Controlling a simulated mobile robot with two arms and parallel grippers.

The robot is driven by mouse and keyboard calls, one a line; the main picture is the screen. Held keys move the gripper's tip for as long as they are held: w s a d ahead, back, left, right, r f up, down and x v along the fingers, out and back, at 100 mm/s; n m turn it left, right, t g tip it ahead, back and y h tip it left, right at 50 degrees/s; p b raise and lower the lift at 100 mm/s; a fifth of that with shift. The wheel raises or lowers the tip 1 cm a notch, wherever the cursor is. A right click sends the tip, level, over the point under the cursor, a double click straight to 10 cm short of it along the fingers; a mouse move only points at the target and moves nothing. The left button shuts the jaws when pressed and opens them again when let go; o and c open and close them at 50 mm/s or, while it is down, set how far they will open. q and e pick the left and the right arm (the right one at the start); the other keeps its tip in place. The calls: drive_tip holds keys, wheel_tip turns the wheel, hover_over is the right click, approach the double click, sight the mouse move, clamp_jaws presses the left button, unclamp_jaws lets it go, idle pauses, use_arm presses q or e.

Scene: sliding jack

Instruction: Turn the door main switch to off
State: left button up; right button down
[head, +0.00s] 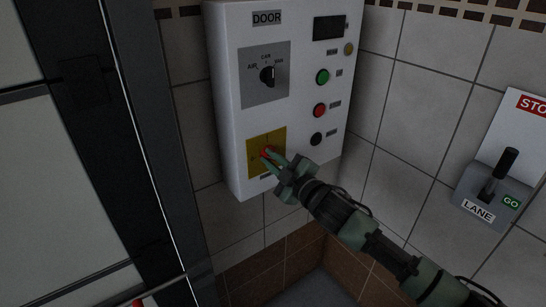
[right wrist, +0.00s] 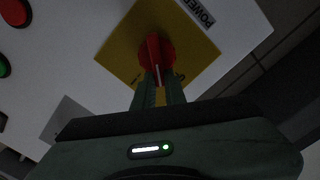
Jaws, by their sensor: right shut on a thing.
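The door control box (head: 236,95) is a white panel on the tiled wall, labelled DOOR. At its lower left is a yellow plate (head: 254,139) with a red rotary switch (head: 266,153). My right gripper (head: 271,157) reaches it from the lower right. In the right wrist view the red switch (right wrist: 154,52) sits on the yellow plate (right wrist: 118,47), and my right gripper's fingers (right wrist: 158,82) are closed on its handle. The markings around the switch are too small or covered to read.
Green (head: 322,76) and red (head: 320,110) buttons line the box's right side. A LANE lever unit (head: 490,196) is on the right wall. A dark door frame (head: 130,120) stands at left.

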drive_tip(key=shift+s+a+f+n, duration=0.1)
drive_tip(key=shift+f+n, duration=0.15)
drive_tip(key=shift+n, duration=1)
drive_tip(key=shift+a+f+n, duration=0.1)
drive_tip(key=shift+f+n, duration=0.2)
drive_tip(key=shift+n, duration=0.9)
drive_tip(key=shift+s+f+n, duration=0.1)
drive_tip(key=shift+f+n, duration=0.15)
drive_tip(key=shift+n, duration=1)
drive_tip(key=c, duration=1.5)
unclamp_jaws()
drive_tip(key=shift+o, duration=0.2)
drive_tip(key=shift+d, duration=0.1)
drive_tip(key=b+v, duration=0.1)
drive_tip(key=v, duration=0.6)
drive_tip(key=shift+s, duration=0.3)
drive_tip(key=shift+d, duration=0.15)
